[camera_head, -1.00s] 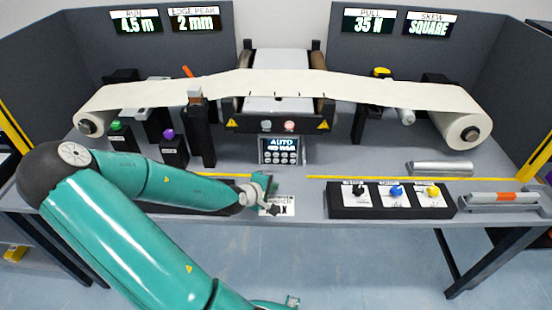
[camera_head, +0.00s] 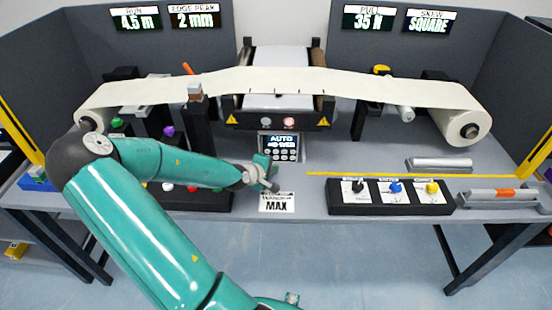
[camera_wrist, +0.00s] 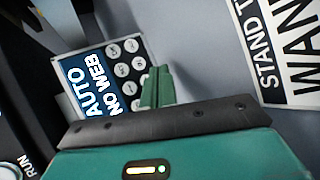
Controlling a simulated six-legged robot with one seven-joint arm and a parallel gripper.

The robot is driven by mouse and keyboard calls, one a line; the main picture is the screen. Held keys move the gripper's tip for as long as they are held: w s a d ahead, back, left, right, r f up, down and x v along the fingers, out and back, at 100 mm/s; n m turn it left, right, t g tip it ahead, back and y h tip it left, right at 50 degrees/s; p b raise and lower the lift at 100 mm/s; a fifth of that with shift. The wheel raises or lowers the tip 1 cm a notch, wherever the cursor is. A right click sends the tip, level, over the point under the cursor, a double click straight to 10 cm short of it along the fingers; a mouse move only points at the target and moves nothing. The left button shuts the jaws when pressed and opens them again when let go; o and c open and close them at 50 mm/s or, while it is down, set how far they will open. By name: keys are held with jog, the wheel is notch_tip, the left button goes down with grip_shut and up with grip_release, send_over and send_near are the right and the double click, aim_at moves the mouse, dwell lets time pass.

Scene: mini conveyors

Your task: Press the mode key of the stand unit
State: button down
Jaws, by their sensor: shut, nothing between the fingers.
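The stand unit (camera_head: 281,147) is a small panel below the roller frame, with a screen reading AUTO over a keypad of round keys. In the wrist view the stand unit (camera_wrist: 98,80) lies tilted, its screen reading AUTO / NO WEB and its pale round keys in rows beside it. My gripper (camera_head: 272,182) is just in front of and slightly left of the unit in the head view. In the wrist view the shut, empty fingers of my gripper (camera_wrist: 157,86) reach beside the keys and cover part of the keypad. I cannot read the key labels or tell contact.
A paper web (camera_head: 270,83) runs between rolls above the unit. A black box with three knobs (camera_head: 391,210) stands to the right. A dark post (camera_head: 198,130) stands left of the unit.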

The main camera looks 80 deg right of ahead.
jog(key=shift+w+d, duration=0.25)
jog(key=shift+d, duration=0.75)
jog(key=shift+d, duration=0.15)
dwell(1.2)
jog(key=shift+d, duration=0.3)
jog(key=shift+w+d, duration=0.15)
jog(key=shift+d, duration=0.2)
dwell(0.6)
jog(key=shift+a, duration=0.8)
jog(key=shift+s+a, duration=0.25)
jog(key=shift+a, duration=0.55)
jog(key=shift+s+a, duration=0.25)
jog(key=shift+a, duration=0.6)
jog(key=shift+s+a, duration=0.25)
jog(key=shift+a, duration=0.55)
